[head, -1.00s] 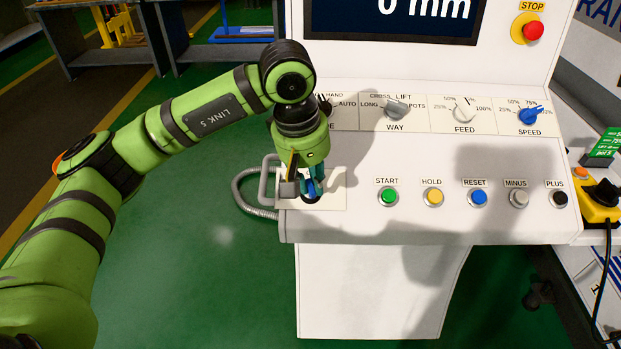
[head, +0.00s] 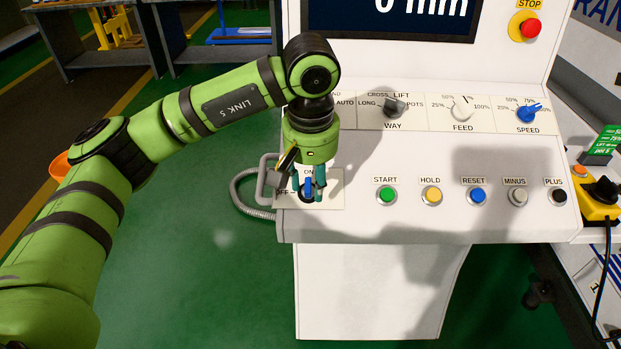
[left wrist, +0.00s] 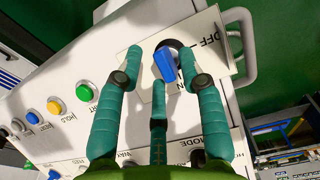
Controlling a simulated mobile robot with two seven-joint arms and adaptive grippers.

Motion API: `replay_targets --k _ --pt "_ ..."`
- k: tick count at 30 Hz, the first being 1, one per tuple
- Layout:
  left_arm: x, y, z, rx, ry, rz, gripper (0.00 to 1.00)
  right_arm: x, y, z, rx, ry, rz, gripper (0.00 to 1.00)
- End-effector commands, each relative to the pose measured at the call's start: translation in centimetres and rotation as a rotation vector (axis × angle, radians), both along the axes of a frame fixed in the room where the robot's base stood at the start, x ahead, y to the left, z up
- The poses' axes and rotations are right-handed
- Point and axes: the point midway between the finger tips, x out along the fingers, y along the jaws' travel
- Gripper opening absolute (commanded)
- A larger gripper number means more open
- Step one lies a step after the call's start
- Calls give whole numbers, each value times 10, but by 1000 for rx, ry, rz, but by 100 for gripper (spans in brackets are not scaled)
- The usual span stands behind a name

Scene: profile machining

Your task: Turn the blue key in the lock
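The blue key (head: 308,187) stands in the round black lock at the left end of the white control panel. The ON label is above it and the OFF label to its left. In the left wrist view, the key (left wrist: 165,66) shows as a blue block over the dark lock ring. My left gripper (head: 309,193) points down at the lock, and its teal fingers stand around the key. In the left wrist view, the fingers of this gripper (left wrist: 156,60) are spread, with visible gaps beside the key. My right gripper is not in view.
A grey handle (head: 264,180) and hose flank the panel's left edge beside the lock. Buttons from START (head: 387,194) to PLUS run to the right. The WAY knob (head: 396,106) and other knobs sit above. A red STOP button (head: 531,27) is at the upper right.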

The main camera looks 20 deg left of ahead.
Motion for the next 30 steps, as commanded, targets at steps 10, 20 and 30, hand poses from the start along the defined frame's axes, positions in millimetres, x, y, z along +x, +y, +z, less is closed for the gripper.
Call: replay_targets --k 10,20,30 --pt "0 0 2 -1 -1 3 45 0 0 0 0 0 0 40" --pt "-5 -2 59 -2 -6 3 45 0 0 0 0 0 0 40" --pt "-10 -3 113 -1 -2 3 45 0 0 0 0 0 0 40"
